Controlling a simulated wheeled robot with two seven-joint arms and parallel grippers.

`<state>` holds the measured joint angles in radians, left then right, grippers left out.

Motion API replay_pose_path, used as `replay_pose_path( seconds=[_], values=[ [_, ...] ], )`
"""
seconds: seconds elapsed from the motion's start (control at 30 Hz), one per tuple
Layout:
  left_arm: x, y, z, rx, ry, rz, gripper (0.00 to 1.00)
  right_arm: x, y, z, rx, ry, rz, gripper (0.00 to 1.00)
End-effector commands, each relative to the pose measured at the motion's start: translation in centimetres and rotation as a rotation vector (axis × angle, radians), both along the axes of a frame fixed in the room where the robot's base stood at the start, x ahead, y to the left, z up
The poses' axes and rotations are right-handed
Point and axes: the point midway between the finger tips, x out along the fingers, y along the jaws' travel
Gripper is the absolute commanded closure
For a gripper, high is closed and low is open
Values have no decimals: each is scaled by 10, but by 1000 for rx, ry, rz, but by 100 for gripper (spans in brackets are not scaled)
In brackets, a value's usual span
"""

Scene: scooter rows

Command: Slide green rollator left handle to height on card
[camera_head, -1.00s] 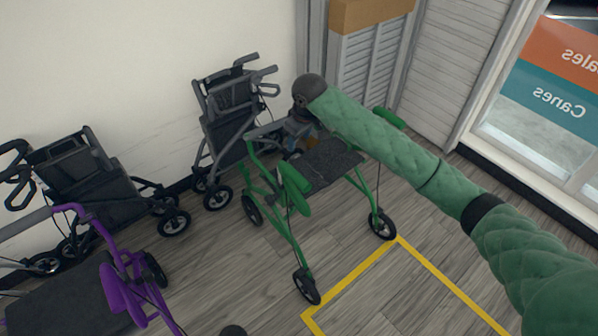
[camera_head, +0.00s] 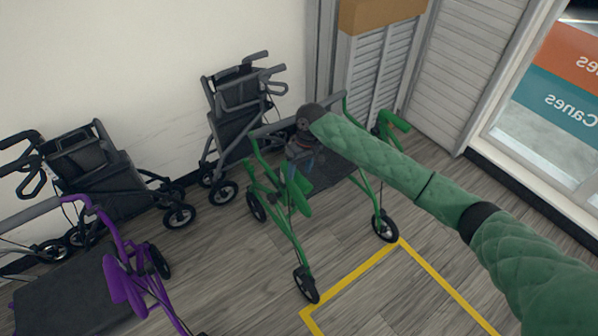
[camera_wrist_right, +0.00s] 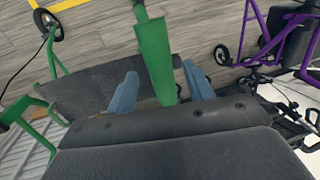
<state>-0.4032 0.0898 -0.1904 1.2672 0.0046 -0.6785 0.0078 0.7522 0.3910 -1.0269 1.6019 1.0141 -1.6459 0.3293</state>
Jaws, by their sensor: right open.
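The green rollator (camera_head: 305,262) stands upright on the floor, with a dark seat (camera_head: 335,172) and a grey cross bar. Contact cannot be told. No card is recognisable. My left gripper is out of view.
A purple rollator (camera_head: 122,262) stands at lower left. Two dark rollators, one at left (camera_head: 75,170) and one behind (camera_head: 235,120), stand along the wall. Yellow floor tape (camera_head: 350,280) marks clear floor in front. Shutters and a window close the right side.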

Motion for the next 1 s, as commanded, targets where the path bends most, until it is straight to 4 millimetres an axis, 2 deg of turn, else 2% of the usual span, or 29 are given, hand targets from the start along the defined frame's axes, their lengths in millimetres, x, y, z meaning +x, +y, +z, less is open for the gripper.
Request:
replay_pose_path(
  seconds=[0.23, 0.57, 0.83, 1.0],
  values=[
    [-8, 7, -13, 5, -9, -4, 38, -3, 3, -21, -1, 1, -1, 48],
    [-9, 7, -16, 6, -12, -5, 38, -3, 4, -25, -1, -1, 0, 48],
    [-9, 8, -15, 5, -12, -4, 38, -3, 3, -25, -1, -1, 0, 99],
    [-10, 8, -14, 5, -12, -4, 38, -3, 3, -22, 0, -1, 0, 100]
  ],
)
